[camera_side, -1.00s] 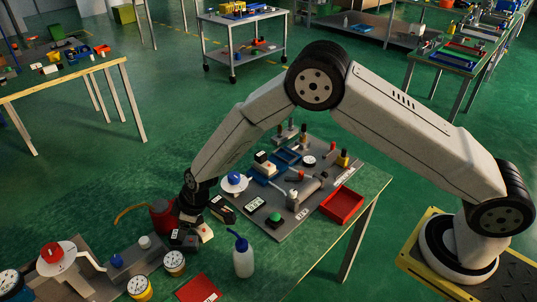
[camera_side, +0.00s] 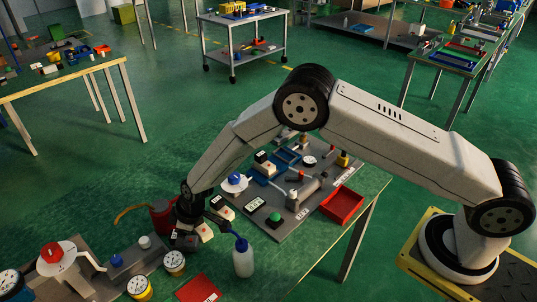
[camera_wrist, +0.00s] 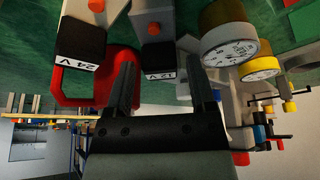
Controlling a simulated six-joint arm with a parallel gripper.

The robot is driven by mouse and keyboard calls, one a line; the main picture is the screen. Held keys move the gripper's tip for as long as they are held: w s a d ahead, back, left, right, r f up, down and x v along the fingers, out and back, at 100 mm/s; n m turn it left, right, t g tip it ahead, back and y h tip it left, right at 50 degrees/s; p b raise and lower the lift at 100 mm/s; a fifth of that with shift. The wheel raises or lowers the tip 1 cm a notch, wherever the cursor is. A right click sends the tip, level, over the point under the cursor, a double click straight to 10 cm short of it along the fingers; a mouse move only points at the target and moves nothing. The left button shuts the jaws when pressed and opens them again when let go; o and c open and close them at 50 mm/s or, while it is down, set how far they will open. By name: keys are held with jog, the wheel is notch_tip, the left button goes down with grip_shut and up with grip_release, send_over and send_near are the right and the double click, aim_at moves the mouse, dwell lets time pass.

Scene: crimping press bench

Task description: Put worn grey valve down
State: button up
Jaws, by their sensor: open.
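My gripper (camera_side: 200,222) is low at the left end of the board's bench, among small black and pale blocks. In the wrist view its two dark fingers (camera_wrist: 167,76) are apart, and I see nothing clamped between them. A black block marked 12 V (camera_wrist: 160,55) shows beyond the gap, with a block marked 24 V (camera_wrist: 77,60) to its left. I cannot pick out the worn grey valve with certainty; the gripper and blocks hide part of this area.
Dial gauges (camera_wrist: 230,45) show at right in the wrist view. The grey board (camera_side: 272,226) carries several parts; a red tray (camera_side: 342,205) sits at its right.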

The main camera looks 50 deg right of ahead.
jog(key=shift+x, duration=2.05)
jog(key=shift+w, duration=0.1)
jog(key=shift+r, duration=0.1)
grip_shut()
